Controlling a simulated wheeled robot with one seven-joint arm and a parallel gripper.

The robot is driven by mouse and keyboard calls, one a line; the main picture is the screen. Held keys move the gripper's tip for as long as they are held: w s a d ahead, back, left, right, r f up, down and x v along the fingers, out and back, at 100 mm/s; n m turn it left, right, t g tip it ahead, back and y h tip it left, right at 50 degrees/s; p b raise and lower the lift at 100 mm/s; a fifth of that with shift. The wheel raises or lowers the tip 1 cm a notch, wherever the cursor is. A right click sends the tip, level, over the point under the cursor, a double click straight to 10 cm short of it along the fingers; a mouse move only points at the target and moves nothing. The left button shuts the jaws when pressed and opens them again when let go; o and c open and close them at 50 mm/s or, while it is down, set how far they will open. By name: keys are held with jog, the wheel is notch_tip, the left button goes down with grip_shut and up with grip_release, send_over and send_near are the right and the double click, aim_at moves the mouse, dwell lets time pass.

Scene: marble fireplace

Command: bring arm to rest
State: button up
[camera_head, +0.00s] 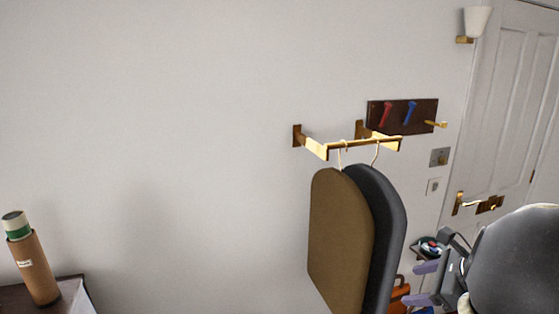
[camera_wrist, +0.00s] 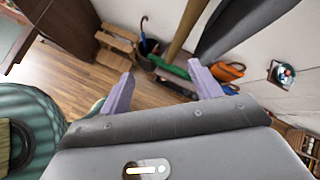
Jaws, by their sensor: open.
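My gripper (camera_head: 421,284) is at the lower right of the head view, with its two purple fingers apart. It is to the right of the two hanging padded boards and apart from them in the picture. In the wrist view my gripper (camera_wrist: 161,74) shows both fingers spread wide with nothing held between them. The wrist camera looks down past the fingers to the wooden floor (camera_wrist: 75,84). My dark rounded arm link hides part of the door wall in the head view.
A brown board (camera_head: 338,235) and a dark board (camera_head: 388,225) hang from a brass wall rail (camera_head: 362,143). A hook plaque (camera_head: 402,116) is behind. A cardboard tube (camera_head: 35,268) stands at left. An orange bag (camera_wrist: 228,71) and a wooden step (camera_wrist: 115,50) are below.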

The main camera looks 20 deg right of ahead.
jog(key=a+f+n+g+h, duration=0.1)
jog(key=a+f+n, duration=0.3)
jog(key=a+n, duration=0.4)
jog(key=a+f+n+g+h, duration=0.1)
jog(key=a+f+n+g, duration=0.1)
jog(key=a+f+n, duration=0.3)
jog(key=s+a+f+n+g+h, duration=0.1)
jog(key=a+f+n, duration=0.3)
jog(key=a+n, duration=0.8)
jog(key=shift+a+f+n+g+h, duration=0.2)
jog(key=shift+a+n+g+h, duration=0.1)
jog(key=shift+n+g, duration=0.6)
jog(key=shift+d, duration=0.1)
jog(key=shift+w, duration=0.25)
jog(key=shift+a, duration=0.2)
jog(key=shift+s+d, duration=0.2)
